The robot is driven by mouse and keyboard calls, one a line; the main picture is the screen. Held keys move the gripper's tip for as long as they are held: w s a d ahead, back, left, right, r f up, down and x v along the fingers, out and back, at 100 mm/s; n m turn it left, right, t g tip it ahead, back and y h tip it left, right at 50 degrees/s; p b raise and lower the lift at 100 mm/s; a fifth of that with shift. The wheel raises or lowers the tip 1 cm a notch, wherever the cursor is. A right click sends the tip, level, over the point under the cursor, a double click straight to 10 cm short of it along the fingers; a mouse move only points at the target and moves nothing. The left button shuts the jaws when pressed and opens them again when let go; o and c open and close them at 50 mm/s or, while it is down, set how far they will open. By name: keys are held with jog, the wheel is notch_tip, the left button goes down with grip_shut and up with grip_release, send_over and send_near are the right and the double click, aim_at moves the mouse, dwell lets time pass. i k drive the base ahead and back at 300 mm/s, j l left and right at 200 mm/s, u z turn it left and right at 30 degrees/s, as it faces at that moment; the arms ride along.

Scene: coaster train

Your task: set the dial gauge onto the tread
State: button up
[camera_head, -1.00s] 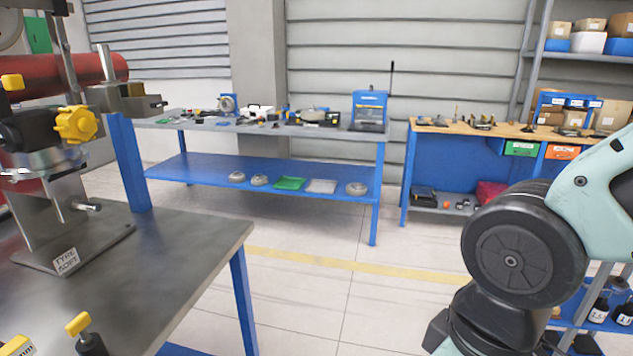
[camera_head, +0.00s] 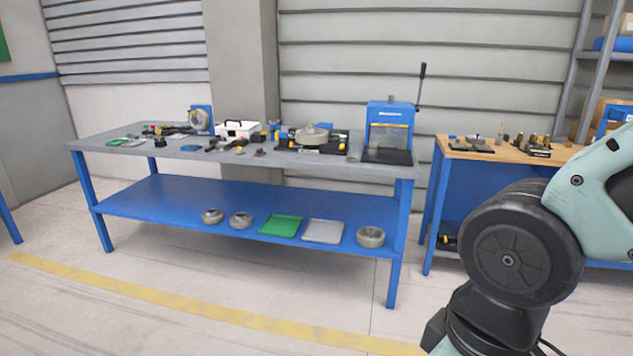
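I cannot pick out the dial gauge for certain among the small tools on the grey bench top (camera_head: 180,158). A grey wheel-like disc (camera_head: 312,134) lies on a black fixture (camera_head: 330,146) toward the right of that bench; its outer band may be the tread, but I cannot tell. A round grey device with a blue back (camera_head: 199,120) stands at the rear left of the bench. My gripper is not in view; only part of my arm shows at the right.
A blue press (camera_head: 389,130) with an upright lever stands at the bench's right end. The blue lower shelf (camera_head: 160,197) holds grey rings, a green tray (camera_head: 281,226) and a grey tray (camera_head: 323,231). A wooden-topped bench (camera_head: 480,153) stands right. The floor before them is clear.

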aim_at(343, 141)
jog(key=i, duration=2.25)
jog(key=i+l+u, duration=0.1)
jog(key=i, duration=1.05)
